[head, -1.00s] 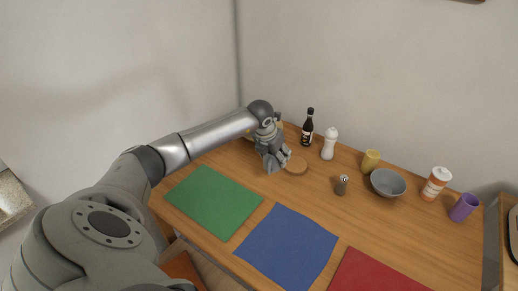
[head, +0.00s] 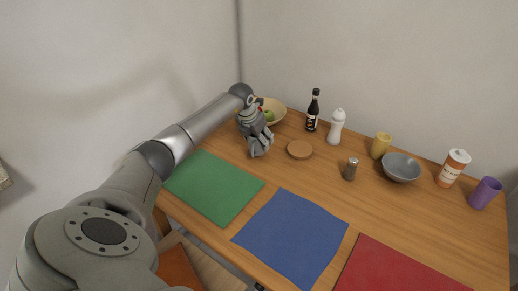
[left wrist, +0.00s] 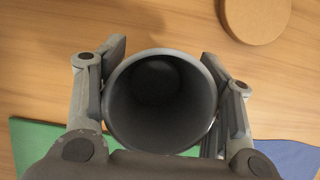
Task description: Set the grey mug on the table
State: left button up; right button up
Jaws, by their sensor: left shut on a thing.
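The grey mug (left wrist: 160,125) fills the middle of the left wrist view, seen from above into its open, empty mouth. My left gripper (head: 259,146) is shut on it, one finger on each side. In the head view the gripper is over the back left of the wooden table (head: 330,195), left of a round cork coaster (head: 299,149) and beyond the green mat. There the mug is mostly hidden by the gripper. I cannot tell whether its base touches the table. My right gripper is not in view.
A bowl with fruit (head: 275,112) stands close behind the gripper. A dark bottle (head: 312,112), white bottle (head: 336,128), shaker (head: 350,169), yellow cup (head: 380,146), grey bowl (head: 401,170) and purple cup (head: 486,193) stand rightward. Green (head: 212,187), blue (head: 292,237) and red (head: 395,270) mats lie in front.

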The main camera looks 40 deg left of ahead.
pick_arm(q)
notch_tip(320, 180, down, 3)
jog(key=shift+r+b, duration=0.15)
jog(key=shift+b, duration=0.35)
jog(key=shift+r, duration=0.15)
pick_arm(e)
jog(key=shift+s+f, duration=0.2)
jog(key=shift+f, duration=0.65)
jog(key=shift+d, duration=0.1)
pick_arm(q)
jog(key=o, duration=1.2)
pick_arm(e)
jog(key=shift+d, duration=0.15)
pick_arm(q)
jog(key=shift+r, duration=0.1)
jog(key=v, duration=1.1)
jog(key=shift+s+d+r, duration=0.1)
jog(key=shift+s+r, duration=0.05)
jog(key=shift+r, duration=0.25)
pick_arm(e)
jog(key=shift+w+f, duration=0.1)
